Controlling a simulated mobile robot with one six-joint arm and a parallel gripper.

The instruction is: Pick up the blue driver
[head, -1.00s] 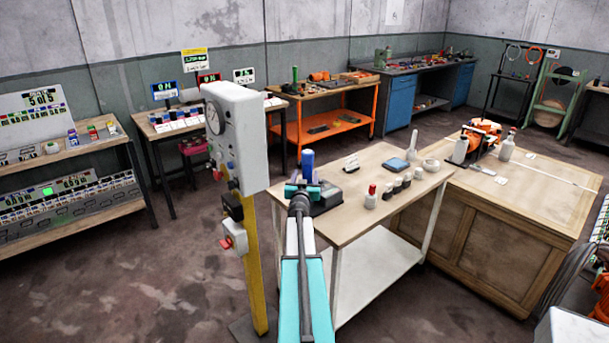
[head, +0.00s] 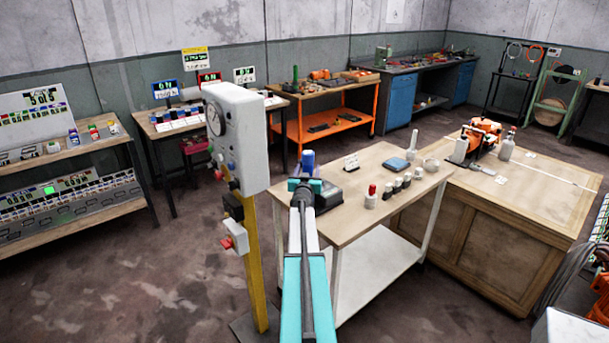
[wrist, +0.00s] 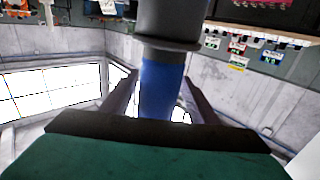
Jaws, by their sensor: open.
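The blue driver (head: 308,158) stands upright at the near left of the light wooden table, by a dark block-like base (head: 327,194). In the head view only its top shows above my gripper, which hides the lower part. In the wrist view its blue part (wrist: 162,88) lies between my two fingers, with a wide grey part beyond it. My gripper (head: 305,182) is open around the blue part. A finger shows on each side of it in the wrist view (wrist: 161,100), with visible gaps.
A grey gauge box (head: 236,140) on a yellow post stands close left of my arm. A red-capped bottle (head: 370,198), several small jars (head: 397,186) and a blue pad-like object (head: 396,164) are on the table (head: 350,224) to the right. Its front right is clear.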

